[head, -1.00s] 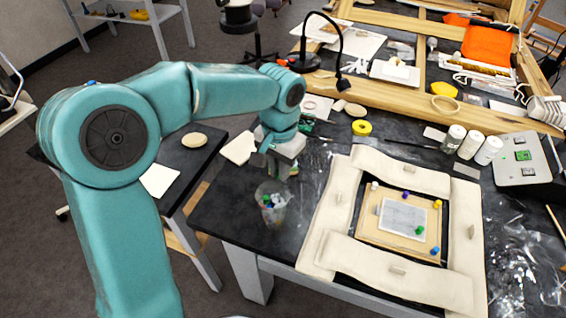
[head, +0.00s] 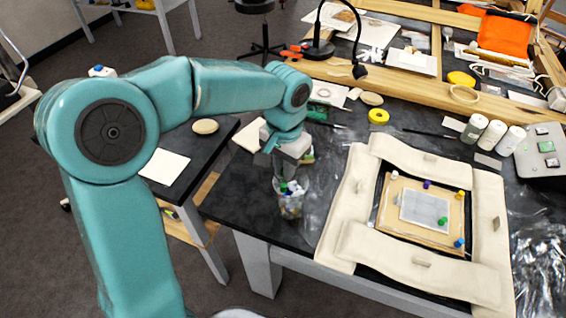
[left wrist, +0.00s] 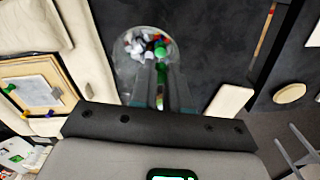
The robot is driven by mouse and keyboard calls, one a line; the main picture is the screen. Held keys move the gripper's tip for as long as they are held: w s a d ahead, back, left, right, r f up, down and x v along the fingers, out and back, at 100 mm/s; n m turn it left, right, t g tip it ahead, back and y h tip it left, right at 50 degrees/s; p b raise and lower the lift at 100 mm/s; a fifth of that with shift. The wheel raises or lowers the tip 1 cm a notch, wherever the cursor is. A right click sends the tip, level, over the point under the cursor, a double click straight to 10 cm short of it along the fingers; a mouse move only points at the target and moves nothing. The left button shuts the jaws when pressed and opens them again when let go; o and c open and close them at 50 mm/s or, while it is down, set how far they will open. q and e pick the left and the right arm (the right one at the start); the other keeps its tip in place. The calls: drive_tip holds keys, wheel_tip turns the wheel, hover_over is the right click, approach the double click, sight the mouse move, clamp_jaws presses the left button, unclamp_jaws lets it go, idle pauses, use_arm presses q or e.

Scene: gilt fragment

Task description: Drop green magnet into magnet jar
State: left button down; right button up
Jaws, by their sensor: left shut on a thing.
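The magnet jar (head: 291,207) is a clear cup holding several coloured magnets, near the left edge of the black table. It also shows in the left wrist view (left wrist: 122,62). My left gripper (head: 282,178) points down at the jar's mouth. In the left wrist view its fingers (left wrist: 161,66) are shut on a green magnet (left wrist: 160,51), which shows at the fingertips over the jar opening. I cannot tell how far the tips reach inside. Another green magnet (head: 442,221) sits on the framed board. My right gripper is out of view.
The board (head: 390,224) with a grey sheet and several magnets lies within cream padded strips (head: 335,215) right of the jar. A yellow tape roll (head: 378,116) and white bottles (head: 492,135) stand behind. A side table (head: 200,150) is at left.

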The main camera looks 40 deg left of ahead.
use_arm(q)
drive_tip(key=shift+f, duration=0.6)
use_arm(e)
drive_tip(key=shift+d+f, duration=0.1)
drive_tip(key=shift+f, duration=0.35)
use_arm(q)
drive_tip(key=shift+r, duration=0.1)
drive_tip(key=c, duration=1)
unclamp_jaws()
drive_tip(key=shift+c, duration=0.2)
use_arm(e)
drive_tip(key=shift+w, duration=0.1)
use_arm(q)
wheel_tip(320, 180, up, 16)
drive_tip(key=p, duration=0.1)
drive_tip(key=shift+r, duration=0.15)
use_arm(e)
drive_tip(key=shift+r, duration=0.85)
use_arm(q)
drive_tip(key=shift+s, duration=0.15)
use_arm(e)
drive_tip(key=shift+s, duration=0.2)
